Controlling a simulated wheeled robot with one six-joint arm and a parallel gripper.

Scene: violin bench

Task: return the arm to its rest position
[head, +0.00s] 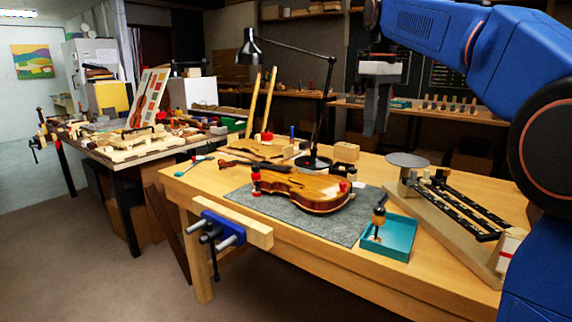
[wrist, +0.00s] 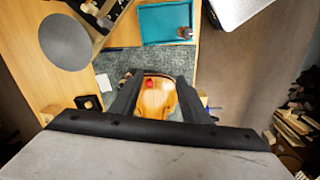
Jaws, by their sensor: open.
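My blue arm (head: 455,45) reaches in from the right in the head view, and my gripper (head: 376,130) hangs from it, pointing down above the bench. Its fingers are apart and empty; in the wrist view the gripper (wrist: 158,85) frames the violin body from above without touching it. The violin body (head: 300,188) lies on a grey mat (head: 350,232) in the middle of the bench, and it also shows in the wrist view (wrist: 155,100). Small red and dark clamps sit at its edge.
A teal tray (head: 400,252) holds a wooden-handled tool (head: 379,213). A black-railed fixture (head: 455,225) and round grey disc (head: 407,159) stand to the right. A black desk lamp (head: 325,100) rises behind the violin, near the gripper's left. A blue vise (head: 222,226) is at the front edge.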

